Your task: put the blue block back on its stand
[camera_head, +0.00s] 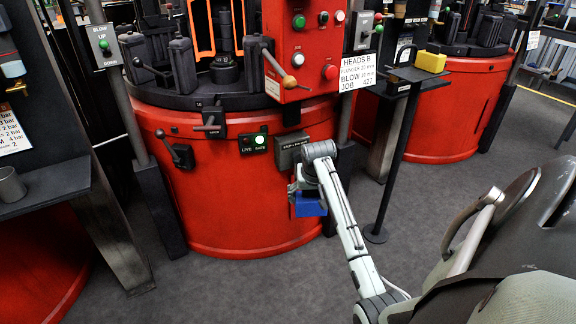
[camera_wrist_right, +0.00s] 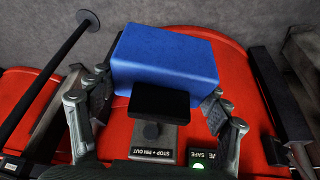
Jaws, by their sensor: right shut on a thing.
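The blue block (camera_head: 309,205) is held in my right gripper (camera_head: 306,190), in front of the red machine drum and below the box marked STOP + PIN OUT (camera_head: 291,150). In the wrist view the blue block (camera_wrist_right: 165,58) sits between the two fingers of my right gripper (camera_wrist_right: 158,98), shut on its sides. A black pad on a short post (camera_wrist_right: 158,103) shows just below the block there, by the STOP + PIN OUT label. A slim black floor stand (camera_head: 397,150) with a small top stands to the right; I cannot tell which support is the block's stand. My left gripper is out of view.
The red drum (camera_head: 225,205) fills the space behind the block. A yellow block (camera_head: 431,61) lies on the floor stand's top. A lever (camera_head: 177,152) and a SAFE/LIVE panel (camera_head: 254,143) with a lit green lamp stick out left of my arm. Open grey floor (camera_head: 440,205) lies to the right.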

